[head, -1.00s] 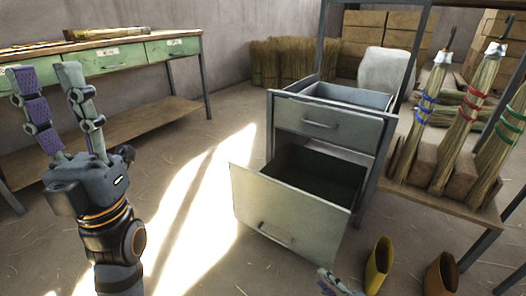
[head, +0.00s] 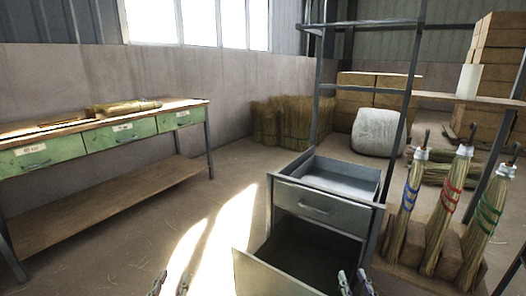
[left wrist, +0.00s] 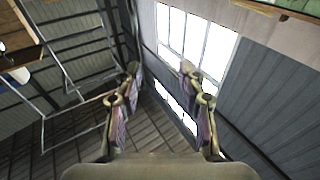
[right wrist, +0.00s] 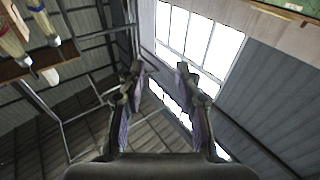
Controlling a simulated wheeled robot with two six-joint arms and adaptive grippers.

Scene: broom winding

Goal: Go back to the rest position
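My left gripper (head: 170,285) shows only as fingertips at the bottom edge of the head view, over the sunlit floor. In the left wrist view its two fingers (left wrist: 161,95) stand apart with nothing between them.
A metal drawer cabinet (head: 318,206) with both drawers pulled out stands ahead. Bound brooms (head: 448,205) stand in a wooden rack at right. A workbench (head: 105,195) with green drawers is at left. The floor between bench and cabinet is clear.

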